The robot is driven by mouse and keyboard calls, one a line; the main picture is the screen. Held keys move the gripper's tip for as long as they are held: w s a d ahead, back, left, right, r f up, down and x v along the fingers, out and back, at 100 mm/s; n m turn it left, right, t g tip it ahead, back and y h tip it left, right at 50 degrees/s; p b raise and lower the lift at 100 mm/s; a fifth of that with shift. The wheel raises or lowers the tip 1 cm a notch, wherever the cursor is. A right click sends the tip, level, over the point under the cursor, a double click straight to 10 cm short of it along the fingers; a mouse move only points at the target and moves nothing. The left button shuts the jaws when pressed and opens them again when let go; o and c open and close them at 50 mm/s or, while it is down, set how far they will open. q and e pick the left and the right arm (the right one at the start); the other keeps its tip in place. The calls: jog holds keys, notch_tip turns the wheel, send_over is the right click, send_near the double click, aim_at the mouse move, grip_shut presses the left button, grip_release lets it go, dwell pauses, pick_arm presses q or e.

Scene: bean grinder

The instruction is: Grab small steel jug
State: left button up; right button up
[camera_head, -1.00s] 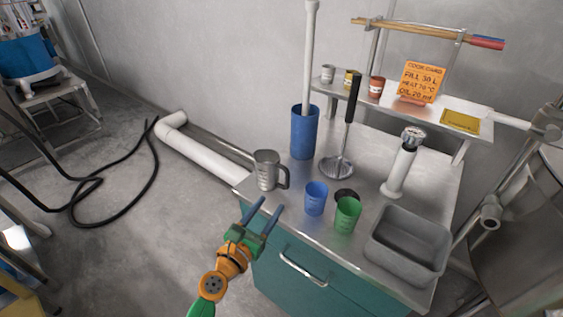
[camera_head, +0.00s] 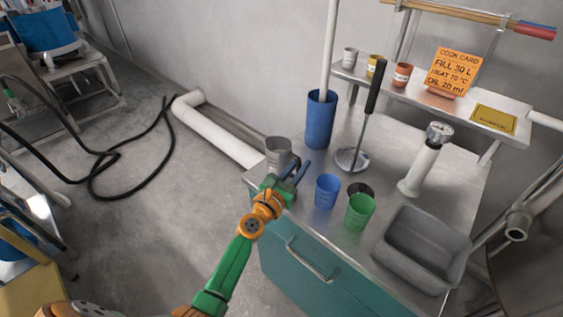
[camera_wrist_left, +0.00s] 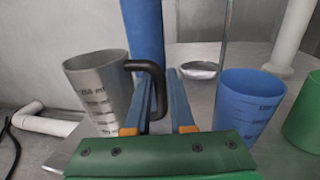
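The small steel jug (camera_head: 278,150) stands upright at the left end of the steel counter, partly hidden by my gripper in the head view. In the left wrist view the jug (camera_wrist_left: 102,88) shows measuring marks and a black handle (camera_wrist_left: 155,72) pointing right. My left gripper (camera_head: 297,170) is at the jug's handle side. Its two blue fingers (camera_wrist_left: 161,85) are apart, and the handle's upright part appears in the gap between them. I cannot tell whether they touch it. My right gripper is not in view.
A blue cup (camera_head: 327,191) and a green cup (camera_head: 360,212) stand just right of my gripper. A tall blue container (camera_head: 320,119) and a ladle (camera_head: 366,122) are behind. A grey bin (camera_head: 427,250) is at the right. The counter (camera_head: 405,155) has bare room at the back.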

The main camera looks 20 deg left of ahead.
pick_arm(q)
grip_shut()
dwell(1.0)
